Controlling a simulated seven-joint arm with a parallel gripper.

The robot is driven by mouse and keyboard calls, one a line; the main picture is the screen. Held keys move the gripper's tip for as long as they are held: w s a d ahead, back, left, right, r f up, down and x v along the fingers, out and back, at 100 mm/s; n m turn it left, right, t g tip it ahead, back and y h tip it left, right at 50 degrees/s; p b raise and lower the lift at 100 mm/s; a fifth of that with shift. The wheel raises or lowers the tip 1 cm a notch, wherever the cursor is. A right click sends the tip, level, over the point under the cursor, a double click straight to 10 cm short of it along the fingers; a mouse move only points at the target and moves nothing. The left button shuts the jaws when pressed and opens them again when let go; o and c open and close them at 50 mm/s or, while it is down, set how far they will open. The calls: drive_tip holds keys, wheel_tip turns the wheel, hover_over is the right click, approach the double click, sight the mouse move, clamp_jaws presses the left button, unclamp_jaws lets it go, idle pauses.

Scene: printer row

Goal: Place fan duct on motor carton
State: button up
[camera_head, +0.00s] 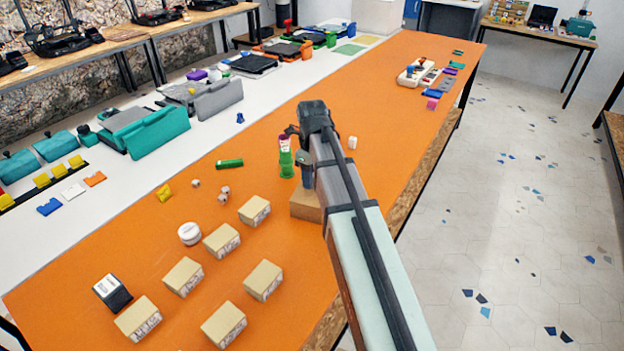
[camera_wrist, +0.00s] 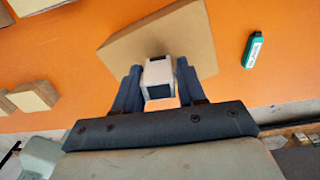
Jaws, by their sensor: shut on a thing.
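My gripper (camera_wrist: 158,82) is shut on a small white block-like part with dark openings, which I take as the fan duct (camera_wrist: 158,68). In the head view my gripper (camera_head: 305,184) points down over a plain brown carton (camera_head: 306,206), the likely motor carton, and the duct is hidden there. In the wrist view the carton (camera_wrist: 196,34) lies beneath and beyond the duct, overlapping it in the picture. I cannot tell whether the two touch. My arm hides the carton's right part in the head view.
Several labelled cream cartons (camera_head: 222,240) stand at the front left. A green upright item (camera_head: 287,165) stands close left of my gripper. A small white piece (camera_head: 352,142) lies beyond my arm.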

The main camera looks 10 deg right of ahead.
drive_tip(key=shift+f, duration=0.65)
drive_tip(key=shift+f, duration=0.15)
drive_tip(key=o, duration=1)
wheel_tip(320, 180, up, 12)
drive_tip(key=shift+r, duration=0.2)
drive_tip(key=shift+o, duration=0.5)
